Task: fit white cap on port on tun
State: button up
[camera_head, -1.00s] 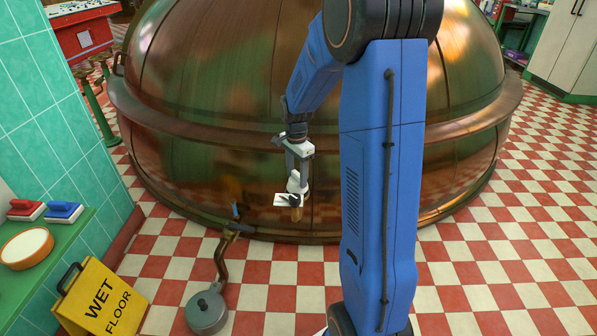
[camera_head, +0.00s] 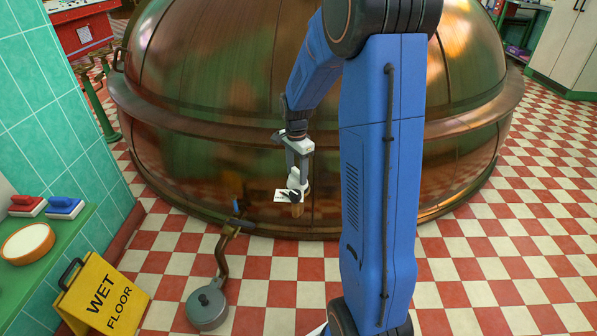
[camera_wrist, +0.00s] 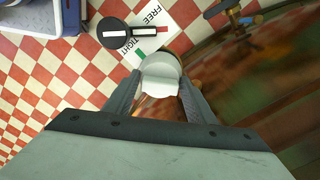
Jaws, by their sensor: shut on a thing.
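The copper tun (camera_head: 225,100) fills the middle of the head view. My gripper (camera_head: 298,172) is low in front of its wall, pointing down. In the wrist view my gripper (camera_wrist: 160,82) is shut on the white cap (camera_wrist: 160,84), one finger on each side. The cap (camera_head: 294,182) is small in the head view. A white card (camera_wrist: 165,22) reading FREE and TIGHT lies just beyond the cap, with a black round dial (camera_wrist: 118,33) beside it. A brown stub (camera_head: 297,210) shows below the card in the head view. I cannot make out the port or whether the cap touches it.
A brass tap and pipe (camera_head: 223,258) stand left of my gripper, with a grey round vessel (camera_head: 207,309) below. A yellow wet floor sign (camera_head: 103,296) and a green shelf (camera_head: 62,240) are at the left. The checkered floor at the right is open.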

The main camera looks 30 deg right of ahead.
jog(key=shift+f, duration=0.4)
jog(key=o, duration=1)
jog(key=shift+o, duration=0.2)
notch_tip(320, 180, up, 18)
jog(key=shift+f, duration=0.2)
